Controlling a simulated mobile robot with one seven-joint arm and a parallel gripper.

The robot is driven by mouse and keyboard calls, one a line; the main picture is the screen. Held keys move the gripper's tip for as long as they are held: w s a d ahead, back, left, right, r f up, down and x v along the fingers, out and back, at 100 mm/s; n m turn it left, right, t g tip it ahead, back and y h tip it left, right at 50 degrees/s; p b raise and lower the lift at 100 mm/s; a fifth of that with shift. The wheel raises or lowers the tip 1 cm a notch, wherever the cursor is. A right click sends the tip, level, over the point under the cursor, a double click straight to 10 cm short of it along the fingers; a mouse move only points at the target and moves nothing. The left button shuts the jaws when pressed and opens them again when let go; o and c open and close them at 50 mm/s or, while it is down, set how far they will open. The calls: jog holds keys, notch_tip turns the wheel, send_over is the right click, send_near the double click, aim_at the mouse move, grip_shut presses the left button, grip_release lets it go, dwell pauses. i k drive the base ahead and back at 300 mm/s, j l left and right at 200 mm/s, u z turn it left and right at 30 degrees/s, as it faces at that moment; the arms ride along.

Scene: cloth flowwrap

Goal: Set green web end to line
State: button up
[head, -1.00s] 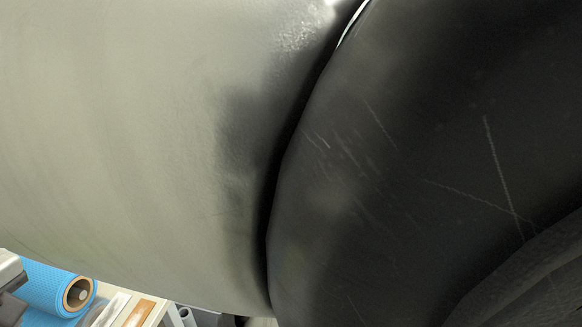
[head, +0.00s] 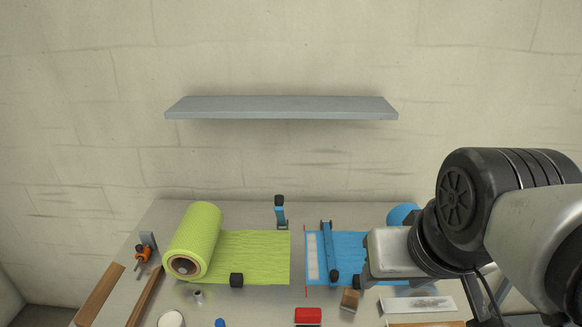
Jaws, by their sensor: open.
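The green web (head: 245,255) runs right from a green roll (head: 196,238) and lies flat on the table. Its straight right end stops a little short of a thin red line (head: 306,291) on the table. The blue web (head: 352,250) lies to the right of the line, with a pale strip (head: 312,258) near its left end. A blue bar (head: 329,252) lies across the blue web. My gripper (head: 364,276) is over the blue web, right of the bar and well away from the green end. It is open; its fingers are small and partly hidden by its body.
A black block (head: 236,280) sits at the green web's near edge, and a blue post with black top (head: 280,209) at its far edge. A red block (head: 308,315) and brown block (head: 350,299) lie in front. A grey shelf (head: 282,108) hangs above.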

aim_at(262, 256)
jog(key=j, duration=1.5)
